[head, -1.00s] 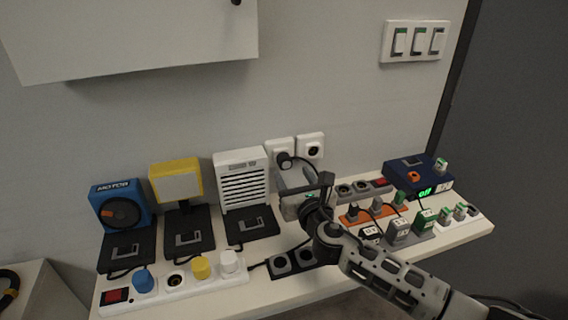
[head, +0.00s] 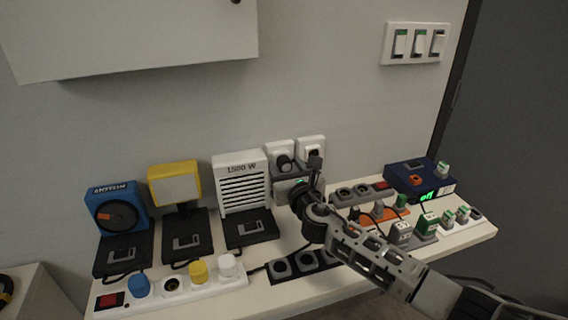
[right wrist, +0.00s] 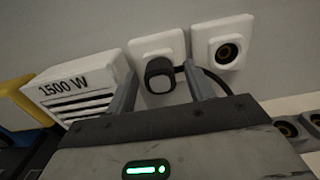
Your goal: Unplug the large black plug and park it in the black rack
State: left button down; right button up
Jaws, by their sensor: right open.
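The large black plug (right wrist: 160,76) sits in the left white wall socket (right wrist: 146,50); it also shows in the head view (head: 285,162). A black cable leaves its right side. My right gripper (head: 297,172) is open in front of the wall sockets. In the right wrist view its two fingers (right wrist: 160,92) stand on either side of the plug, with no clear contact. The black rack (head: 300,263) lies at the front edge of the bench, its right part hidden by my right arm. My left gripper is not in view.
The right wall socket (head: 312,150) is empty. A white 1500 W heater (head: 240,184) stands left of the plug. A white power strip (head: 180,290) with plugs lies at front left. A blue box (head: 408,178) and several adapters stand at right.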

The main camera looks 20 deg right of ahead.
aim_at(287, 167)
dwell(1.0)
grip_shut()
jog(key=shift+s+p, duration=0.15)
jog(key=shift+p, duration=0.2)
jog(key=shift+s+p, duration=0.45)
jog(key=shift+s, duration=0.6)
jog(key=shift+s+d+p, duration=0.1)
jog(key=shift+s+p, duration=0.6)
jog(key=shift+s, duration=1.1)
